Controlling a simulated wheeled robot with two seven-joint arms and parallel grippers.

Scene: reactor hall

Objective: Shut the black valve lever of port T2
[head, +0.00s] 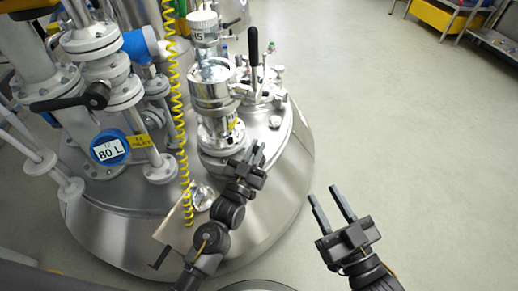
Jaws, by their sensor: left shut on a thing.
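A black valve lever (68,101) lies roughly level on the white flanged pipe at the left, its hub at its right end. A small yellow tag (142,141) hangs below it; its first line looks like T2 but is hard to read. My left gripper (257,152) is well to the right of that lever, beside the foot of a silver port (222,135). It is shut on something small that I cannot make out. My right gripper (329,197) is open and empty over the floor, right of the vessel.
A second black lever (254,48) stands upright behind the silver port. A coiled yellow hose (176,100) hangs between the pipe and the port. A blue round gauge marked 80 L (109,149) sits below the level lever. The floor (420,130) at the right is clear.

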